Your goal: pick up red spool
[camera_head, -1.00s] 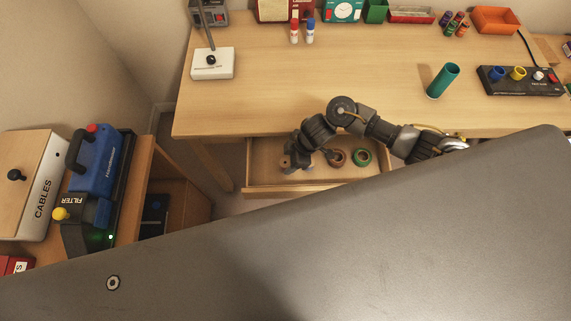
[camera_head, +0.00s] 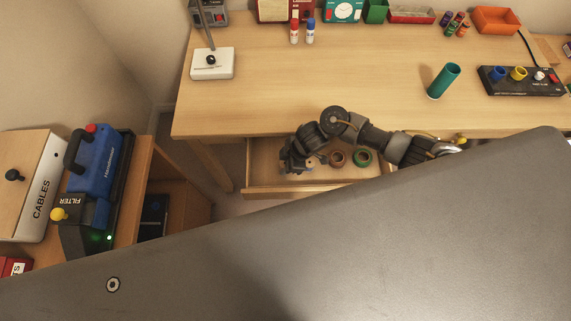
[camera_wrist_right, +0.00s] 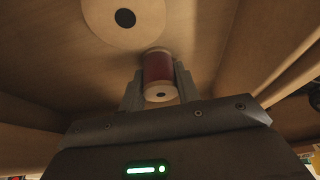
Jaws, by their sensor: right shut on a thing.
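The red spool (camera_wrist_right: 158,68) has a dark red winding and pale ends, and it sits between the fingers of my right gripper (camera_wrist_right: 159,85) in the right wrist view. The right gripper is shut on it. In the head view my right gripper (camera_head: 296,164) is at the left part of the open drawer (camera_head: 262,191), reaching in from the right. The spool cannot be made out clearly there. My left gripper is not in view.
On the desk (camera_head: 300,85) above stand a teal cylinder (camera_head: 443,81) and a black holder (camera_head: 520,83). The desk's middle is clear.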

